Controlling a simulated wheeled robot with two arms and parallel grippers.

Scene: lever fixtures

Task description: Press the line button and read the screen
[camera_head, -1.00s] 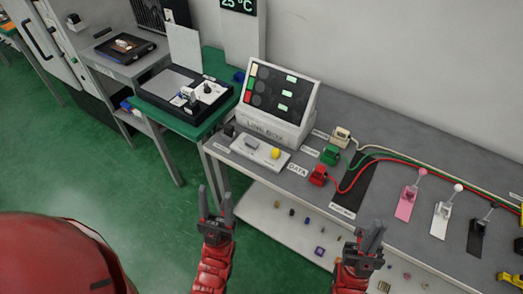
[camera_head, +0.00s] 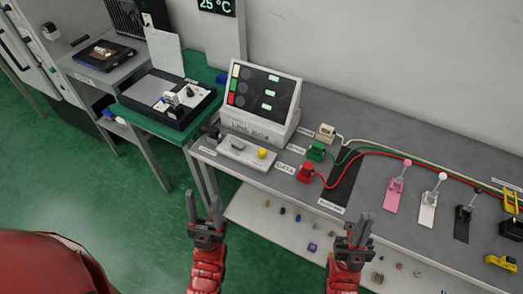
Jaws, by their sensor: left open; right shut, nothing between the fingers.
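The white line box (camera_head: 262,128) stands at the back of the grey table. Its tilted dark screen (camera_head: 266,87) shows lit green-white bars at right and a column of white, green and red marks at left. In front is a light panel with a grey part (camera_head: 237,143) and a round yellow button (camera_head: 262,153); I cannot read which is the line button. My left gripper (camera_head: 204,208) is open and empty, in front of the table's left end. My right gripper (camera_head: 361,228) is shut and empty, before the table's front edge. Neither touches the panel.
Red (camera_head: 306,173), green (camera_head: 317,151) and cream (camera_head: 325,132) plugs with cables sit right of the panel. Pink (camera_head: 396,186), white (camera_head: 432,201) and black (camera_head: 465,220) levers stand further right. Small parts lie on the lower shelf (camera_head: 270,224). A green table (camera_head: 165,130) adjoins at left.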

